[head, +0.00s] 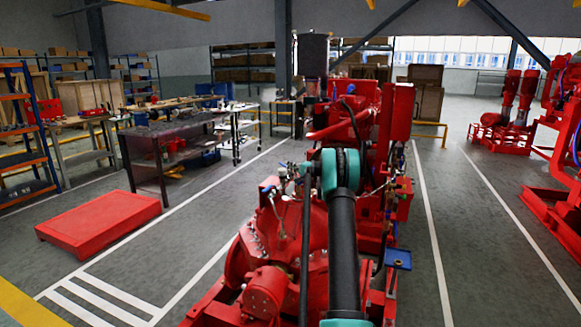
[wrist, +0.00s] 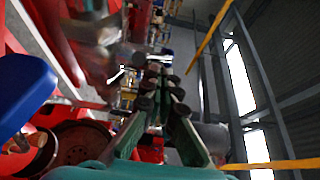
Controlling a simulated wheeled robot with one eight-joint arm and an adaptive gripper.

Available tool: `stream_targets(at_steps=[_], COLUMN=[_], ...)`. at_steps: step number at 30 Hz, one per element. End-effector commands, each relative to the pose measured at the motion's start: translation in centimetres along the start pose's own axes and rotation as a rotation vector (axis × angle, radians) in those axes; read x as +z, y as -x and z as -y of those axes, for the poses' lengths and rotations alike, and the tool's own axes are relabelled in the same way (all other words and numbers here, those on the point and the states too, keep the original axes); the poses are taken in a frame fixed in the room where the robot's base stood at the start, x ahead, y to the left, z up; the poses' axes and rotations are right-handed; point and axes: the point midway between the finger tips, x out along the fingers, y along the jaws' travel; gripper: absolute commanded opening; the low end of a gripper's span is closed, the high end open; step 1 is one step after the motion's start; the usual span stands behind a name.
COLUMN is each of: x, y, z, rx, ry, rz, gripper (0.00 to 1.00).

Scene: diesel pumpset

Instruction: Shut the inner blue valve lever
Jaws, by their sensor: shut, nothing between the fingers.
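In the wrist view my gripper (wrist: 160,77) reaches forward from the bottom, its dark green fingers closed together at the tips with nothing between them. A large blue lever-like part (wrist: 24,92) is close to the camera at the left, apart from the fingertips. I cannot tell whether it is the inner valve lever. Blurred metal fittings (wrist: 112,42) lie up and left of the fingertips. In the head view a small blue handle (head: 268,189) shows on the red pumpset (head: 262,240), left of my arm. My gripper is hidden behind my arm there.
A blue plate (head: 397,258) sticks out at the pumpset's right side. A low red platform (head: 98,222) lies on the floor at the left. A dark workbench (head: 165,150) stands behind it. The marked floor lane right of the pumpset is clear.

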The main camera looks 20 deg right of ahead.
Motion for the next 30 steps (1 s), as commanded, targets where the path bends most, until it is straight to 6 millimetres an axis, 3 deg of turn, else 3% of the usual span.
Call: stream_targets(at_steps=[30], x=[1.3], y=[-1.0], z=[0.0], rx=[0.0], ry=[0.0], rz=[0.138], gripper=[0.0])
